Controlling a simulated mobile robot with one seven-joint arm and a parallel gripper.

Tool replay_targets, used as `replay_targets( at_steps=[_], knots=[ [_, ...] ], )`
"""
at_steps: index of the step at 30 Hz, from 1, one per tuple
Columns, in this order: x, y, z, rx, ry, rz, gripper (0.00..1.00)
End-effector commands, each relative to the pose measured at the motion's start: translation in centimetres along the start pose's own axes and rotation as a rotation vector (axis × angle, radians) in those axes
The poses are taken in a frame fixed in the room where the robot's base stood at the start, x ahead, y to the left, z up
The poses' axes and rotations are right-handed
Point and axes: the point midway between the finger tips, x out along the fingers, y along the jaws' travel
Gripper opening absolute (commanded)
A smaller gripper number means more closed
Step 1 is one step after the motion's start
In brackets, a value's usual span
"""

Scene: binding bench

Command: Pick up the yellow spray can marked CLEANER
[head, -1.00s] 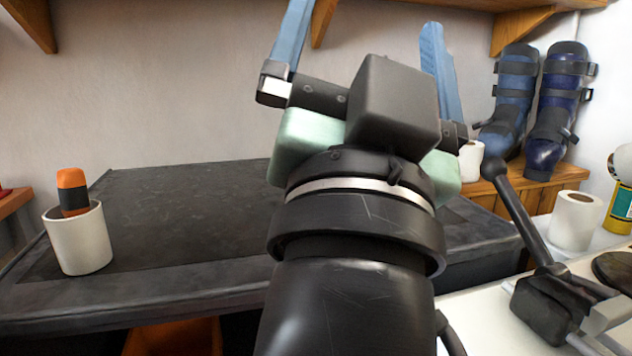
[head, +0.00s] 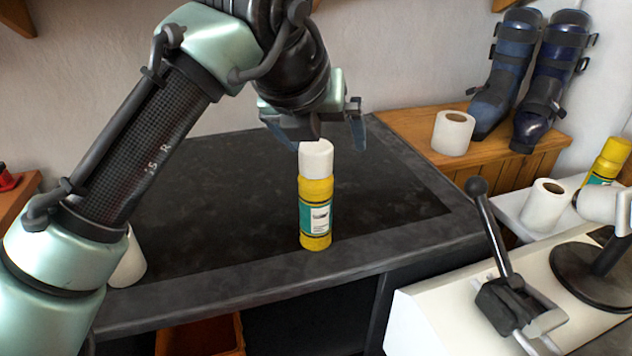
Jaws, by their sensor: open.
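A yellow spray can (head: 315,215) with a white cap and a teal and white label stands upright near the front edge of the dark bench. Its lettering is too small to read. My gripper (head: 326,138) points down at the can's cap from above and behind. Its blue fingers are open and apart, with nothing held between them. I cannot tell whether they touch the cap. A second yellow can (head: 607,163) with a teal label stands at the far right, partly hidden by a white object in front.
The dark bench top (head: 400,190) is clear around the can. A white cup (head: 130,264) is mostly behind my arm. White rolls (head: 453,133), blue boots (head: 505,75) and a black lever (head: 490,225) on a white machine (head: 440,310) occupy the right side.

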Motion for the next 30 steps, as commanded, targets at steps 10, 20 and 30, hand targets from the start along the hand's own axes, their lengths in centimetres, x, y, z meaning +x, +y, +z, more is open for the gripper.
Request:
replay_targets(
  at_steps=[10, 20, 30],
  knots=[
    [1.3, 3.3, -1.6, 0.140, 0.129, 0.054, 1.00],
    [6.3, 3.5, -2.1, 0.139, 0.123, 0.053, 1.00],
    [10.1, 3.5, -3.0, 0.139, 0.123, 0.054, 1.00]
  ],
)
